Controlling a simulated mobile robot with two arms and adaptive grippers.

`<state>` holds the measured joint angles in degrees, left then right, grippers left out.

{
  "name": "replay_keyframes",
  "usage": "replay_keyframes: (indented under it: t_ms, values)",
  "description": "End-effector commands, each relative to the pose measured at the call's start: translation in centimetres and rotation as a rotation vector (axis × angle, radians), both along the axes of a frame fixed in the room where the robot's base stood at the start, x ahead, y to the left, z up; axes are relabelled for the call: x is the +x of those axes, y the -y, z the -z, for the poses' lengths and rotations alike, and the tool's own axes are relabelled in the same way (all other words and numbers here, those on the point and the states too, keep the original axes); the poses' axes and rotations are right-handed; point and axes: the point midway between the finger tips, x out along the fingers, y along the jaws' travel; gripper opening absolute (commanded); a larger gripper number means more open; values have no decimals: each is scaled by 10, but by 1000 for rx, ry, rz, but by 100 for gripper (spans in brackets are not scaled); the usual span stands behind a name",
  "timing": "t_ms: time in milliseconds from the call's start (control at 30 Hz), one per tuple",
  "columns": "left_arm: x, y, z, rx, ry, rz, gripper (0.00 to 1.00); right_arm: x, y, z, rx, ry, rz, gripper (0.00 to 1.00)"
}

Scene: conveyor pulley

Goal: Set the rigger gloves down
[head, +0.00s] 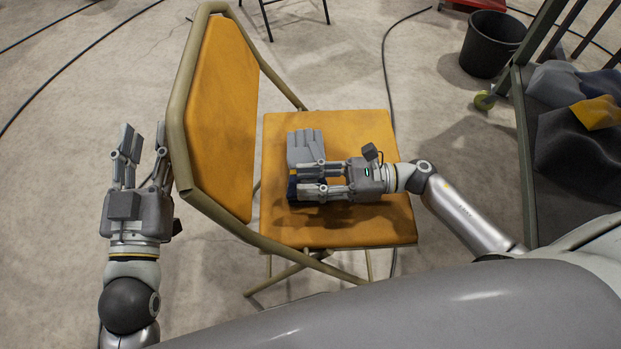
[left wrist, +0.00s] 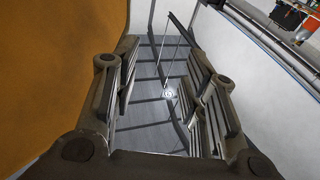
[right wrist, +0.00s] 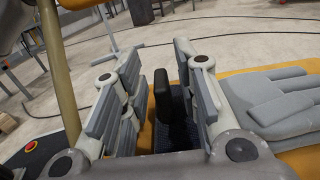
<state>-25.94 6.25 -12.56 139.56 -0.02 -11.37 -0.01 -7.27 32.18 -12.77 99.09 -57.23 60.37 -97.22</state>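The rigger gloves (head: 304,148) lie on the orange seat of a folding chair. In the right wrist view a grey glove (right wrist: 285,105) lies to the right of the fingers. My right gripper (head: 308,180) is over the seat at the cuff end, fingers apart. A dark upright part (right wrist: 163,98), apparently of the gloves, stands between its fingers, with a gap on the left side. My left gripper (head: 144,158) is open and empty, left of the chair's backrest.
The chair's seat (head: 360,232) has bare room at the front and right. Its backrest (head: 222,120) stands between my left gripper and the gloves. A black bucket (head: 490,45) and a dark rack with grey and yellow cloths (head: 575,100) are at the right.

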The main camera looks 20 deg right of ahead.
Motion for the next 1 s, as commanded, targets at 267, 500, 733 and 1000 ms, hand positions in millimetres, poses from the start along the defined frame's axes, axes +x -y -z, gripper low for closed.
replay_keyframes:
  t_ms: [267,500,733,1000]
  values:
    - [0,0,0,0,-2,0,40,0,0,0,0,0,0,31]
    - [2,0,11,14,-61,-1,40,-4,14,0,-3,-3,1,31]
    - [2,-1,19,27,-106,-4,40,-17,65,-1,-3,-4,1,31]
    - [3,-3,28,39,-155,-7,40,-27,108,-1,-2,-1,1,31]
